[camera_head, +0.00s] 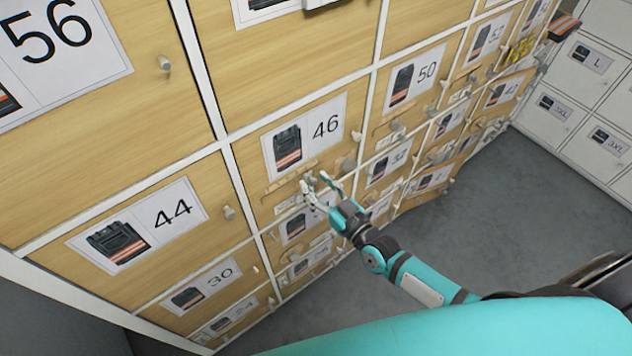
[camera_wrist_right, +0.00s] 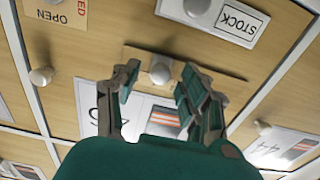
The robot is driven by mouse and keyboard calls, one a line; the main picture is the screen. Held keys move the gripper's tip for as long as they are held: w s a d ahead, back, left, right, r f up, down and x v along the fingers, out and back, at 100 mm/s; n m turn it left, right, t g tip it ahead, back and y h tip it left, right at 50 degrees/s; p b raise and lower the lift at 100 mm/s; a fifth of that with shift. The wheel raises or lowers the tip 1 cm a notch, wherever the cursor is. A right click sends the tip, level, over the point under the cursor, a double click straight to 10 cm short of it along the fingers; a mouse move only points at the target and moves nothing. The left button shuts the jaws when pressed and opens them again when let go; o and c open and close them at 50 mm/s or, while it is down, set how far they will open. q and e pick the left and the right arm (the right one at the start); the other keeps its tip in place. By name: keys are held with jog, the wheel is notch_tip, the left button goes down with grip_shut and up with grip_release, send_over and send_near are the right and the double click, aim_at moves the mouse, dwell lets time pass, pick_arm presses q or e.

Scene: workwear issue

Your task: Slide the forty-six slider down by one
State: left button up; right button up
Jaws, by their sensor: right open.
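The 46 door (camera_head: 262,154) has a white card (camera_head: 303,135) with a dark vest with orange stripes and the number 46. A wooden slider strip (camera_head: 285,183) runs below the card. In the right wrist view, the strip (camera_wrist_right: 228,82) carries a round pale knob (camera_wrist_right: 160,70). My right gripper (camera_head: 317,179) is in front of this strip. In the right wrist view, its open fingers (camera_wrist_right: 158,82) stand on either side of the knob; contact cannot be told. The left gripper is out of view.
A STOCK plate (camera_wrist_right: 212,17) and an OPEN plate (camera_wrist_right: 55,10) are close by. A door knob (camera_head: 348,163) stands to the right of the strip. Neighbouring doors 44 (camera_head: 80,215) and 50 (camera_head: 440,58) have similar knobs. Grey floor (camera_head: 470,215) is free at right.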

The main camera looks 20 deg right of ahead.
jog(key=shift+w+a, duration=0.1)
jog(key=shift+w, duration=0.2)
grip_shut()
dwell(0.4)
